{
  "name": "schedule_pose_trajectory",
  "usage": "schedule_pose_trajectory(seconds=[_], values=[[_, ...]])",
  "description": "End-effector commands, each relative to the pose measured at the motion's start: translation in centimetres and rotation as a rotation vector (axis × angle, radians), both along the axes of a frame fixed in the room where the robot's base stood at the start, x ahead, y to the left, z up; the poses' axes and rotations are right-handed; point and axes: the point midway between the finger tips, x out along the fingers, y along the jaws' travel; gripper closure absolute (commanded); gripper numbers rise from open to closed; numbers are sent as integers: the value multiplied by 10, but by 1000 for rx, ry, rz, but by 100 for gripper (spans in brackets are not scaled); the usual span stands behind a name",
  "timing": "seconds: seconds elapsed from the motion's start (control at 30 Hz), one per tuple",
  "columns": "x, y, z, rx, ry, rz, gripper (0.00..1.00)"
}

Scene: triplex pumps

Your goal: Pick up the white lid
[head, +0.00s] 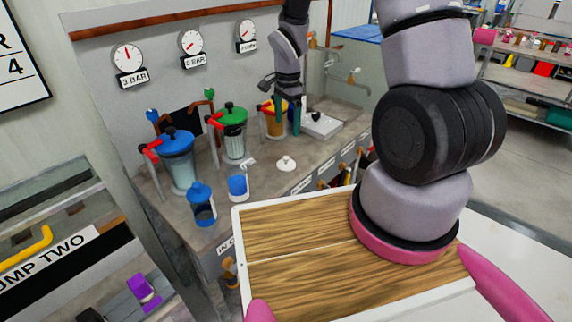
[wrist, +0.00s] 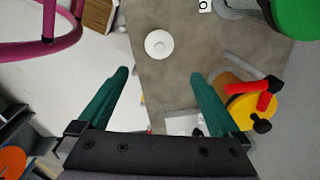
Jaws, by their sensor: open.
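The white lid (head: 286,163) is a small round disc with a knob, lying on the grey counter near its front edge. In the wrist view the lid (wrist: 159,44) shows whole, just beyond my fingertips and roughly midway between them. My gripper (head: 289,132) points down with two teal fingers, behind and above the lid in the head view. In the wrist view my gripper (wrist: 159,76) is open, with nothing between its fingers. The fingers and the lid are apart.
A yellow pump (wrist: 250,107) with a red handle is close to the right finger. Green (head: 232,118) and blue (head: 177,145) pumps stand left of it. The counter around the lid is clear.

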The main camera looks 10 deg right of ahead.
Motion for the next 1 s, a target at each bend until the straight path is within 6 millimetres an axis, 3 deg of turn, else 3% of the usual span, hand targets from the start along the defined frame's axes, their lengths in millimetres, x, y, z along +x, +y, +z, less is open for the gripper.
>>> schedule_pose_trajectory(seconds=[0.1,0.5,0.77,1.0], values=[[-2,4,-24,-1,26,-33,0],[-3,6,-78,-3,37,-47,0],[-1,4,-99,-2,35,-49,0],[3,3,-133,-2,35,-47,0]])
